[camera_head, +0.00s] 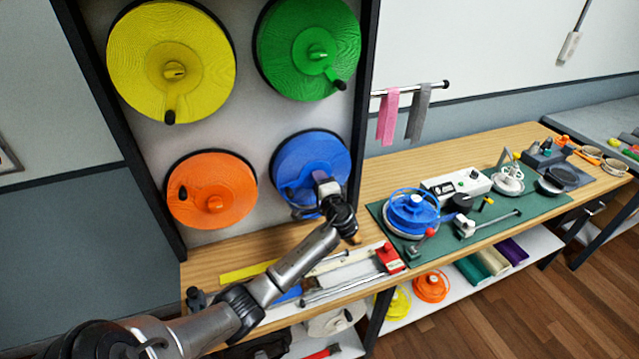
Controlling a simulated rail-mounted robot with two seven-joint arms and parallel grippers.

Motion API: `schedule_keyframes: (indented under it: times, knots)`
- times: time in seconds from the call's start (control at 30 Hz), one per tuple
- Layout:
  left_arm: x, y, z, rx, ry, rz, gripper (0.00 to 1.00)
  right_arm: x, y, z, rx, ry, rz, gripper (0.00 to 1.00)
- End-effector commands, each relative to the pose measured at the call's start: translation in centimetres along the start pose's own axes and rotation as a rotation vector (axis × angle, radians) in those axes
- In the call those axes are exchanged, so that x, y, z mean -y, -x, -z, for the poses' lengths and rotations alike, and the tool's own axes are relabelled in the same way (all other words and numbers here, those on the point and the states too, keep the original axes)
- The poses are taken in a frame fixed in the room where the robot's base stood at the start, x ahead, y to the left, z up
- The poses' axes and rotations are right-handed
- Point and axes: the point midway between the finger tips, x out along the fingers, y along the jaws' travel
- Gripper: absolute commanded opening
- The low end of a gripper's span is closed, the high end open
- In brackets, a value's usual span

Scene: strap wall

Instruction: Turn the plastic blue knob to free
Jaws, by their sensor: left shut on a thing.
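A blue disc (305,156) is mounted at the lower right of the upright grey panel. My left gripper (322,178) reaches up to it from below and is shut at the disc's lower right part, where the blue knob would be. The gripper and wrist hide the knob and the lower right of the disc, so the knob's angle cannot be told. My right gripper is not in view.
Yellow (140,60), green (300,40) and orange (213,198) discs share the panel. A wooden bench (470,160) stands to the right and below, with a blue spool (413,212), tools and a green mat. A dark post (362,100) edges the panel.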

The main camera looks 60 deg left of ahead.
Motion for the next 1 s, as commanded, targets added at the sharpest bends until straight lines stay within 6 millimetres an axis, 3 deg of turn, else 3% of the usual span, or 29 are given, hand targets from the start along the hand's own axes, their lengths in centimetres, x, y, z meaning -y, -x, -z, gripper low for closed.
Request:
schedule_keyframes:
  times: [0.3, 0.63, 0.77, 1.0]
  knots:
    - [0.1, 0.0, 0.0, 0.0, 0.001, 0.001, 0.66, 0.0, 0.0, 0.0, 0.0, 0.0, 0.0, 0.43]
    - [-0.1, 0.6, 0.1, -0.002, 0.0, 0.0, 0.66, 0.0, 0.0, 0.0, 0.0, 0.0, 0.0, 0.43]
    - [-0.1, 2.4, 0.1, -0.003, 0.001, -0.001, 0.66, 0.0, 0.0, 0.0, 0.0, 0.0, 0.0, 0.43]
    - [-0.1, 7.2, 0.1, -0.002, 0.003, -0.002, 0.66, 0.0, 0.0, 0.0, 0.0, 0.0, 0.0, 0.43]
